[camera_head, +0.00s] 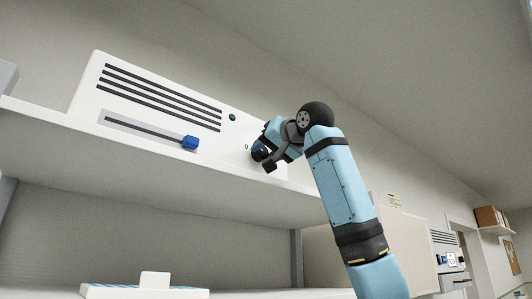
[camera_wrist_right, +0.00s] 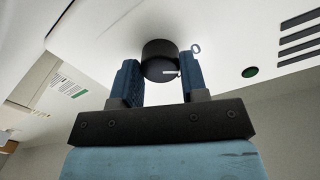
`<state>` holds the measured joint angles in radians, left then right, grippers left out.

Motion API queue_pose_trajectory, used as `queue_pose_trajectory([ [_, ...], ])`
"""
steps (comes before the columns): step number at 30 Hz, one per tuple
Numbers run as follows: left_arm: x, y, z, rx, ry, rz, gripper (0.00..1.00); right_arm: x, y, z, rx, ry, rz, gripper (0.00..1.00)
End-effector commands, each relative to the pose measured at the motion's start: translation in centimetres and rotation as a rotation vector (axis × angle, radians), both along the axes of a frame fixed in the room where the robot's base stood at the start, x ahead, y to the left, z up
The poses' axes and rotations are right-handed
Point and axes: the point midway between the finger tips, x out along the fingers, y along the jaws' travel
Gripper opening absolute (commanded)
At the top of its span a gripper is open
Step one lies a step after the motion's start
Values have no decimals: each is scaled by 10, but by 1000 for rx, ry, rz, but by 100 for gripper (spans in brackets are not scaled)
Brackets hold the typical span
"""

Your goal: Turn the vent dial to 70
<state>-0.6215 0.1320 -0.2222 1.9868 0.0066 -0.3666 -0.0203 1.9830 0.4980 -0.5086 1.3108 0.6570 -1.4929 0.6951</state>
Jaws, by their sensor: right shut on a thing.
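The black vent dial (camera_head: 257,153) is on the front of the white vent unit (camera_head: 90,98), near its right end. It also shows in the right wrist view (camera_wrist_right: 160,58), with a white pointer mark on its near rim and a "0" printed on the panel beside it. My right gripper (camera_head: 264,155) is shut on the dial. In the right wrist view its blue fingers (camera_wrist_right: 160,72) stand on both sides of the dial. The other scale numbers are hidden or too small to read. My left gripper is in neither view.
The unit stands on a white shelf (camera_head: 70,120). It has dark slots, a blue slider (camera_head: 190,142) and a green light (camera_head: 232,117) left of the dial. A white box (camera_head: 154,280) is on the lower surface. Free air lies in front of the shelf.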

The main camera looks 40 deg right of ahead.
Motion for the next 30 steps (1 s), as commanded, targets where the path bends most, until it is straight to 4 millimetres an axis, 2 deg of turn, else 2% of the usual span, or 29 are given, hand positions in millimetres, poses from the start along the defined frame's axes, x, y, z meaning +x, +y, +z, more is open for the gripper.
queue_pose_trajectory([
  [21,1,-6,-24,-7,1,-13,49,0,0,0,668,52,2,17],
  [30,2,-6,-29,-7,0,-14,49,0,0,1,891,70,1,17],
])
